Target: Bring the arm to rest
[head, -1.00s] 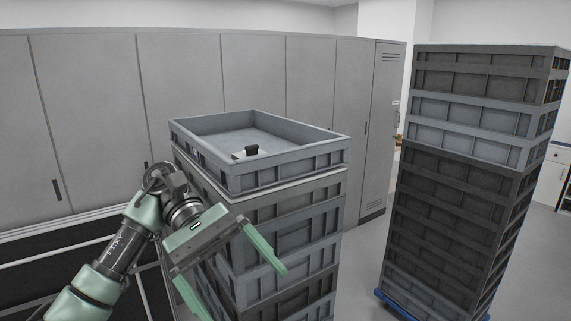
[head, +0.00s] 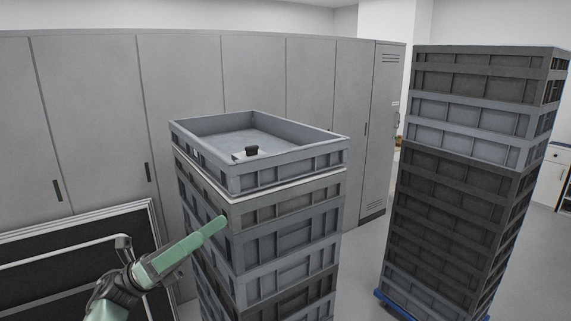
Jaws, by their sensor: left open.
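My left gripper (head: 215,226) is at the lower left in the head view, in front of the left side of a stack of grey crates (head: 285,222). It is seen nearly edge-on, with one green finger overlapping the other and pointing up and right. It is open, and nothing shows in it. The top crate (head: 290,177) is a shallow open grey tray, above and behind the gripper. Inside its near corner is a small black-topped object (head: 251,150) with a pale part, mostly hidden by the wall. My right gripper is not in view.
A taller stack of dark and grey crates (head: 459,185) stands on a blue dolly (head: 392,305) at the right. Grey lockers (head: 85,110) line the back. A black framed panel (head: 75,262) leans at the lower left. Clear floor (head: 362,265) lies between the stacks.

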